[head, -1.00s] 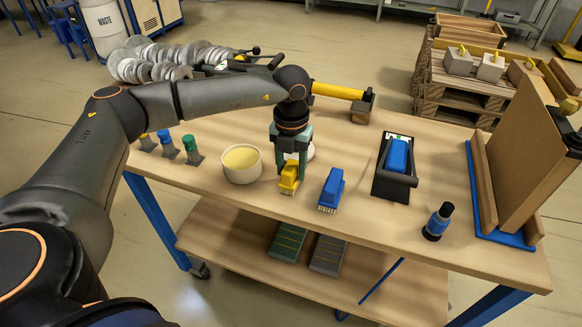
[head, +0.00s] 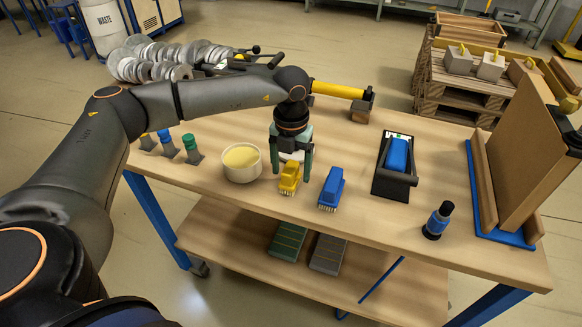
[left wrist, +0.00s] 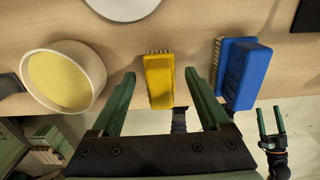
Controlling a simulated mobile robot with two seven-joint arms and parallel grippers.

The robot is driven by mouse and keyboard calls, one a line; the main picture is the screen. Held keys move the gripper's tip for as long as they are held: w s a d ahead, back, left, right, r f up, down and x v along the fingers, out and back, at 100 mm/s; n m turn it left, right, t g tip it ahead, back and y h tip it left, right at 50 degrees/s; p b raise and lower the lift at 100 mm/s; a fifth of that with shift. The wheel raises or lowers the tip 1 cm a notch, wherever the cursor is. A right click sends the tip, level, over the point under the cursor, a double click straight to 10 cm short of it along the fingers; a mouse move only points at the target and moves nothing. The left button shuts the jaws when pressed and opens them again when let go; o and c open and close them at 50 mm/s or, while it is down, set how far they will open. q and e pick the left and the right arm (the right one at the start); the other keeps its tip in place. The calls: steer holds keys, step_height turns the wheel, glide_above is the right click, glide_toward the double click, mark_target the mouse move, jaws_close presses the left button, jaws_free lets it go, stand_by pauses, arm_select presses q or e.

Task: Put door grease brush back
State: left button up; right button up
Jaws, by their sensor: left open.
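A yellow brush (head: 289,180) lies bristles down on the table, right of a white bowl (head: 229,168) of yellow grease. My left gripper (head: 292,172) is open just over the yellow brush. In the left wrist view its fingers (left wrist: 160,76) stand on either side of the yellow brush (left wrist: 159,82), with gaps on both sides. A blue brush (head: 331,189) stands to the right, close to one finger. Another blue brush (head: 397,155) rests in a black holder (head: 391,186). My right gripper (left wrist: 271,122) shows small in the left wrist view, fingers apart and empty.
A white disc (left wrist: 122,6) lies behind the yellow brush. A blue-and-black bottle (head: 437,221) and a brown board in a blue-based stand (head: 487,225) are at the right. Small capped items (head: 191,150) stand at the left. The table between holder and bottle is clear.

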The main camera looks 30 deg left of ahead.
mark_target(291, 166)
arm_select(q)
step_height(291, 166, up, 12)
stand_by(0.4)
stand_by(1.1)
